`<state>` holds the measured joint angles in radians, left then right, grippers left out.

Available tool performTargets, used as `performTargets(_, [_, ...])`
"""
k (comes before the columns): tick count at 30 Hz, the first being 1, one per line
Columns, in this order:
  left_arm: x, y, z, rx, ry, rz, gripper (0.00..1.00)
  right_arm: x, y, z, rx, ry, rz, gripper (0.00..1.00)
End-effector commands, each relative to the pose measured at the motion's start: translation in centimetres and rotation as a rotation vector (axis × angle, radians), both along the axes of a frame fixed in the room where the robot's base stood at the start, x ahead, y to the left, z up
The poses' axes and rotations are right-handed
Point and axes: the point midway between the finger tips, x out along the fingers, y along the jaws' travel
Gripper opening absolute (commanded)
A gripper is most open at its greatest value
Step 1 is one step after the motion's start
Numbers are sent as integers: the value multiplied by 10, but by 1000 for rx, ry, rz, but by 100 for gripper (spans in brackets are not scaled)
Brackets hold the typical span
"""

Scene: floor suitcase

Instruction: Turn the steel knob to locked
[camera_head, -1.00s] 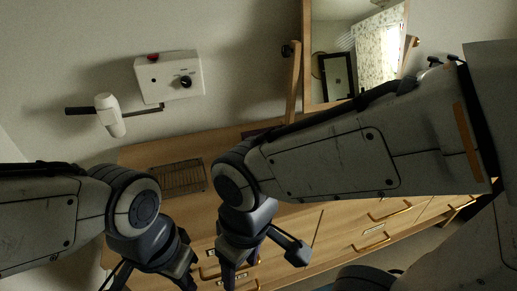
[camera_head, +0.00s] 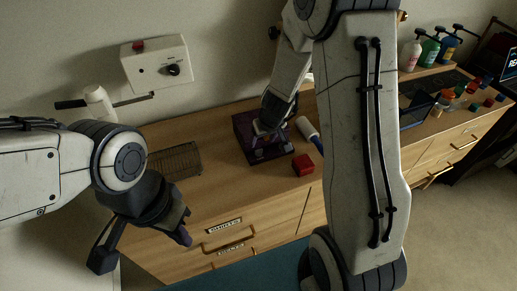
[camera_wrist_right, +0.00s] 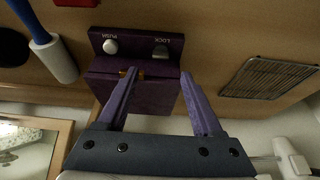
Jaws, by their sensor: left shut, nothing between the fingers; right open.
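A dark purple box (camera_head: 247,128) stands on the wooden dresser, and it also shows in the right wrist view (camera_wrist_right: 150,98). Its panel there carries a steel knob (camera_wrist_right: 160,52) beside the word LOCK and a round pale button (camera_wrist_right: 110,46) beside PUSH. I cannot tell how far the knob is turned. My right gripper (camera_wrist_right: 159,74) is open, its fingers apart in front of the box with the knob beyond the tips; contact is unclear. In the head view this gripper (camera_head: 263,130) is over the box.
A red block (camera_head: 303,165) and a blue-handled white roller (camera_head: 307,128) lie right of the box. A wire rack (camera_head: 175,161) lies to its left. A white wall unit (camera_head: 158,62) has a black knob. Bottles (camera_head: 430,48) and small blocks crowd the right end.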

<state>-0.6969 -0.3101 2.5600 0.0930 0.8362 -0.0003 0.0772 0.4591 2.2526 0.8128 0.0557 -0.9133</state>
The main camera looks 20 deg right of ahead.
Motion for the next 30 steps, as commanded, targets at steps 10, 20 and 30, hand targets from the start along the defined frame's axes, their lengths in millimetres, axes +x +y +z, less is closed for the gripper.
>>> performTargets(10, [0, 0, -40, 0, 0, 0, 0, 23, 1, -59, 1, 1, 2, 68])
performTargets(20, [0, 0, -44, 0, 0, 0, 0, 28, 2, -67, 1, 1, 3, 68])
performTargets(30, [0, 0, -43, 0, 0, 0, 0, 27, 2, -67, 1, 1, 3, 0])
